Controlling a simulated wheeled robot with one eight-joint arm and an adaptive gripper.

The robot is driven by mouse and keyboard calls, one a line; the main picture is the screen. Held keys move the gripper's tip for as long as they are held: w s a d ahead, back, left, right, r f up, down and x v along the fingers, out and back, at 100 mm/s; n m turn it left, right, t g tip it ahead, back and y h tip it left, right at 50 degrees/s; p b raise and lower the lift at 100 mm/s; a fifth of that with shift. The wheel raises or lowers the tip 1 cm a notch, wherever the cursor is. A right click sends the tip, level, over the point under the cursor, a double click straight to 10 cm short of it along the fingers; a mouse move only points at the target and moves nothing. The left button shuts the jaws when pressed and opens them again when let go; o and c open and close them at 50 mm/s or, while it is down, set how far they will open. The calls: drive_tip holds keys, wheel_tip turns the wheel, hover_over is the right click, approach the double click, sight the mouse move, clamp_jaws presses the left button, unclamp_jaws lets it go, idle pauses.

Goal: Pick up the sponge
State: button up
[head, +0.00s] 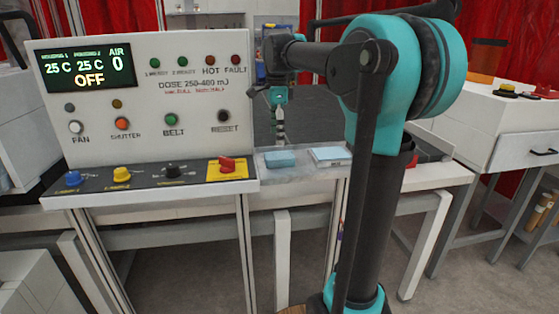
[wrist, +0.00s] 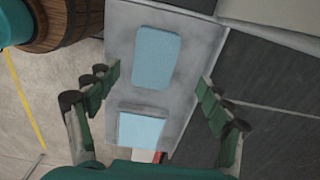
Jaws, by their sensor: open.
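A light blue sponge (head: 280,159) lies flat on a grey shelf, just right of the control panel. In the wrist view, the sponge (wrist: 157,58) appears as a rounded blue rectangle between and slightly beyond my fingertips. My gripper (wrist: 160,78) is open and empty, its fingers spread to either side of the shelf. In the head view, my gripper (head: 279,128) hangs above and behind the sponge, apart from it; its fingers are small there.
A pale blue, white-edged flat item (head: 330,155) lies right of the sponge; it also shows in the wrist view (wrist: 141,132). The control panel (head: 145,95) stands close on the left. A dark conveyor surface (wrist: 280,75) borders the shelf. A wooden barrel (wrist: 62,22) is at upper left.

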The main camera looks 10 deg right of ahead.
sight(280, 155)
drive_tip(key=shift+s+d+f, duration=0.1)
drive_tip(key=shift+s+f, duration=0.05)
drive_tip(key=shift+f, duration=1)
drive_tip(key=shift+s+d+f, duration=0.1)
drive_tip(key=shift+d+f, duration=0.05)
drive_tip(key=shift+f, duration=0.95)
drive_tip(key=shift+s+d+f, duration=0.1)
drive_tip(key=shift+s+f, duration=0.05)
drive_tip(key=shift+f, duration=1)
drive_tip(key=c, duration=0.8)
drive_tip(key=shift+c, duration=0.3)
drive_tip(key=shift+r, duration=0.1)
wheel_tip(280, 155, up, 20)
